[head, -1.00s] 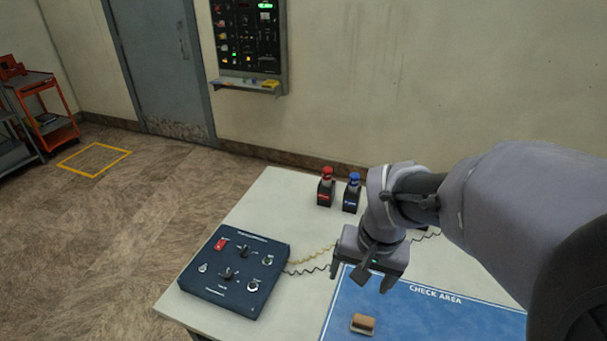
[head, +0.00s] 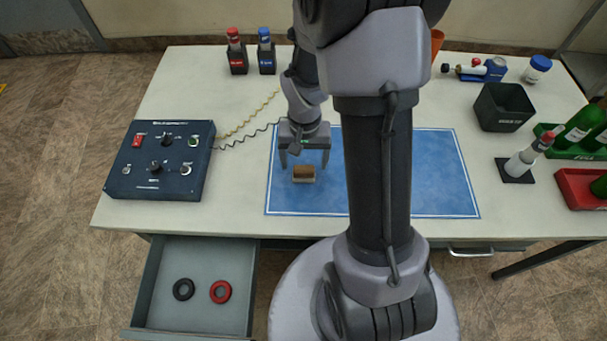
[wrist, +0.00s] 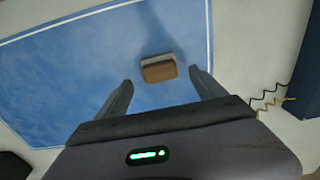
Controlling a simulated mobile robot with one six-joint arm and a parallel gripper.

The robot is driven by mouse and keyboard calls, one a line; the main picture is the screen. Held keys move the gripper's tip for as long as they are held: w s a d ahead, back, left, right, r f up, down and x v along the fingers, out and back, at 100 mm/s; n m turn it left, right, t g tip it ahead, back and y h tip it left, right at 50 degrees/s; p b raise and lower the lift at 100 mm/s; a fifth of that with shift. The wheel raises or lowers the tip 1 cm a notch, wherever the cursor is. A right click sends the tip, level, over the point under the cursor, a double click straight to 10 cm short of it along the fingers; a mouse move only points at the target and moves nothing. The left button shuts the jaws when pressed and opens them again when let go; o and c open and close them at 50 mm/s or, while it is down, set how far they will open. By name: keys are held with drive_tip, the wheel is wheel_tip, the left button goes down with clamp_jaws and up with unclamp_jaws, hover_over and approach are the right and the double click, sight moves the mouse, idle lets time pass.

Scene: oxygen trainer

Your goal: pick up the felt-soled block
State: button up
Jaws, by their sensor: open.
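The felt-soled block (head: 304,173) is a small brown block with a pale layer along one side. It lies on the blue check-area mat (head: 440,180), near the mat's left end. My gripper (head: 305,160) is open and empty, just behind and above the block in the head view. In the wrist view the block (wrist: 158,68) shows beyond and between the two spread fingertips (wrist: 161,80), nearer the right finger. Neither finger visibly touches it. My arm hides part of the mat in the head view.
A dark blue control box (head: 160,160) with coiled leads stands left of the mat. A red-capped (head: 236,52) and a blue-capped bottle (head: 266,52) stand behind. A black bin (head: 503,107) and bottles stand at right. An open drawer (head: 200,255) holds two rings.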

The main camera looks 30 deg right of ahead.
sight(304, 166)
wheel_tip(304, 166, down, 4)
drive_tip(key=shift+w+r+b, duration=0.1)
drive_tip(key=shift+w+b, duration=0.05)
drive_tip(key=shift+b, duration=0.7)
